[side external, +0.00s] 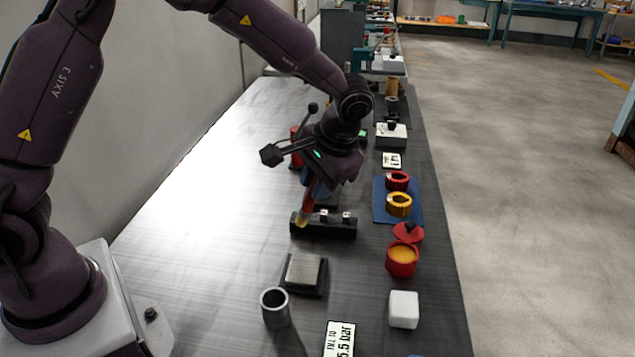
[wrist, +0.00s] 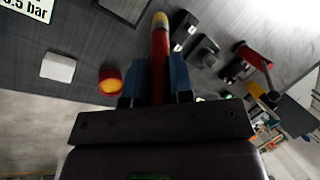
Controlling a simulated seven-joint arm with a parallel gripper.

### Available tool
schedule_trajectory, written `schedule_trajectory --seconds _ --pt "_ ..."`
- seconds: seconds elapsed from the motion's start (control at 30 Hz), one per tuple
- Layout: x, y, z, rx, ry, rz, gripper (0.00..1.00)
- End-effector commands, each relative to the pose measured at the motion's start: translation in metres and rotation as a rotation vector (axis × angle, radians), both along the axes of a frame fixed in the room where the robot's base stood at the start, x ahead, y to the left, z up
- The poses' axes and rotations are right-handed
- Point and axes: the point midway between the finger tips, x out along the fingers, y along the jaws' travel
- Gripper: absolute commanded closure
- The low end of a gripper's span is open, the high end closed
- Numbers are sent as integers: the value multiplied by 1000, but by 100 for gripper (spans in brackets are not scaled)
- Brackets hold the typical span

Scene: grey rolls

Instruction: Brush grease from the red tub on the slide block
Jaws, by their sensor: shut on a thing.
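My gripper (side external: 318,188) is shut on a brush with a red handle (wrist: 160,62), between blue fingers in the wrist view. The brush points down, its yellowish tip (side external: 302,221) in front of the left end of a black rack (side external: 340,230) in the side view; I cannot tell whether they touch. The open red tub (side external: 401,268), with orange-yellow grease inside, stands to the right and nearer the camera; it also shows in the wrist view (wrist: 110,86). A grey block (side external: 303,269) on a black base, likely the slide block, lies nearer the camera than the rack.
A red lid (side external: 408,234) lies by the tub. A blue mat (side external: 382,212) carries red and yellow rings (side external: 399,204). A grey cup (side external: 275,309), a white block (side external: 403,310) and a pressure sign (side external: 339,340) stand in front. The bench's left side is clear.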

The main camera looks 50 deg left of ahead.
Motion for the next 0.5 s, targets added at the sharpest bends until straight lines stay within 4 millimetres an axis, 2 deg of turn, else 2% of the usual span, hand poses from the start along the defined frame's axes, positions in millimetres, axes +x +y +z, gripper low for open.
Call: schedule_trajectory --seconds 0.23,0.5 --pt "0 0 -2 -1 0 1 100" --pt "0 0 -23 -1 1 0 100"
